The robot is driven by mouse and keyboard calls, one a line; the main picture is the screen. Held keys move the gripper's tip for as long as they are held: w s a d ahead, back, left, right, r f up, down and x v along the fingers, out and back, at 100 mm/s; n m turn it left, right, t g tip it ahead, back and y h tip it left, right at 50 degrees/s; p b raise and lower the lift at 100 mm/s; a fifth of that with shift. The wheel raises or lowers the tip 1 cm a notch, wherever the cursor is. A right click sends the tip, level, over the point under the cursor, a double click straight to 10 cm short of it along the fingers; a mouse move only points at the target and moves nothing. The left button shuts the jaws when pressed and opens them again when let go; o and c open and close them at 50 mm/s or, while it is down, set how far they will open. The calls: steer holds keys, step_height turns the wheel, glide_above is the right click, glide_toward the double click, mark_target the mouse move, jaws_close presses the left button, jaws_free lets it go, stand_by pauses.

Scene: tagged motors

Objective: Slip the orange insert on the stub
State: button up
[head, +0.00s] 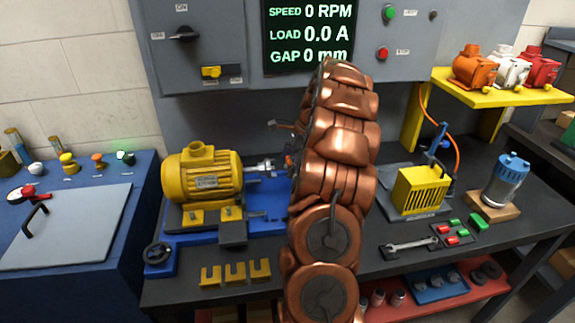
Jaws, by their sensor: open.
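A yellow motor (203,176) lies on a blue base on the dark bench, left of my copper arm. Its silver shaft stub with a coupling (263,166) points right, toward my arm. A small orange-red piece, likely the orange insert (289,160), shows at the stub's right end, at the edge of my arm; most of it is hidden, and I cannot tell whether it touches the coupling. My gripper (283,128) shows only in part, as dark and coppery finger parts left of my arm, just above the stub. It is open.
Yellow slotted shims (236,272) lie at the bench's front. A yellow finned block (422,190), a wrench (410,244) and a blue-silver cylinder (507,178) stand or lie to the right. Motors sit on a yellow shelf (500,97). A display (308,36) hangs behind.

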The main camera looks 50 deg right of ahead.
steer(key=shift+v, duration=6)
